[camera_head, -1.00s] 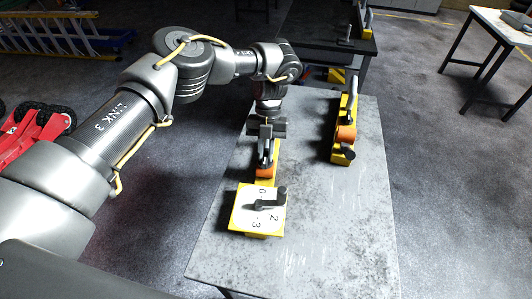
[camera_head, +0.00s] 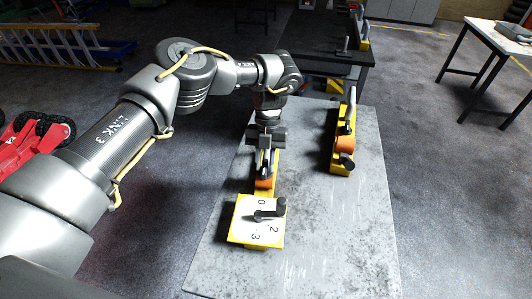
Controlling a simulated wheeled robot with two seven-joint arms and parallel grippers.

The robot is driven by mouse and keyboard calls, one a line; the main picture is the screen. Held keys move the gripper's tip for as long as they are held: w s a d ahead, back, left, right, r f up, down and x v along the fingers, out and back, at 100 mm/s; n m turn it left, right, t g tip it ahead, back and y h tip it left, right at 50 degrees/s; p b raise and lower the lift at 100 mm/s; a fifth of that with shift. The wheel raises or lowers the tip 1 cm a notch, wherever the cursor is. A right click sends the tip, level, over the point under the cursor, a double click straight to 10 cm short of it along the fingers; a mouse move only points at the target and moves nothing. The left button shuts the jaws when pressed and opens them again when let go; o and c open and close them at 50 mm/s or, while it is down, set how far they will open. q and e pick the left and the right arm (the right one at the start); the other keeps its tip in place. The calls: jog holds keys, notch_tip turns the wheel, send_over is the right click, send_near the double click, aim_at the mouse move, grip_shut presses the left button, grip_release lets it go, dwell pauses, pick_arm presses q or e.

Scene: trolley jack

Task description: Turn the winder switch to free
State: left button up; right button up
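A yellow device with an orange drum (camera_head: 264,183) stands on the left part of the grey table, behind a yellow box with a white dial plate (camera_head: 243,228). The plate carries numbers, including 0, 2 and 3, and a black lever (camera_head: 268,211). A second yellow device with an orange drum (camera_head: 344,145) and a grey handle stands at the back right of the table. I cannot tell which part is the winder switch. My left gripper (camera_head: 264,165) points down at the left device, just behind its drum. Its fingertips are too small to read, and contact is unclear. My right gripper is out of view.
The grey table (camera_head: 335,235) is bare at the front and right. A dark workbench (camera_head: 310,45) stands behind it, and another table (camera_head: 500,40) stands at the far right. A red wheeled item (camera_head: 35,140) and ladders (camera_head: 60,45) are at the left.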

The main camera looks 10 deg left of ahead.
pick_arm(q)
jog(key=v, duration=0.7)
jog(key=shift+r+b, duration=0.1)
jog(key=shift+b, duration=0.2)
jog(key=p+v, duration=0.3)
jog(key=shift+r, duration=0.25)
jog(key=shift+f, duration=0.1)
jog(key=shift+d, duration=0.15)
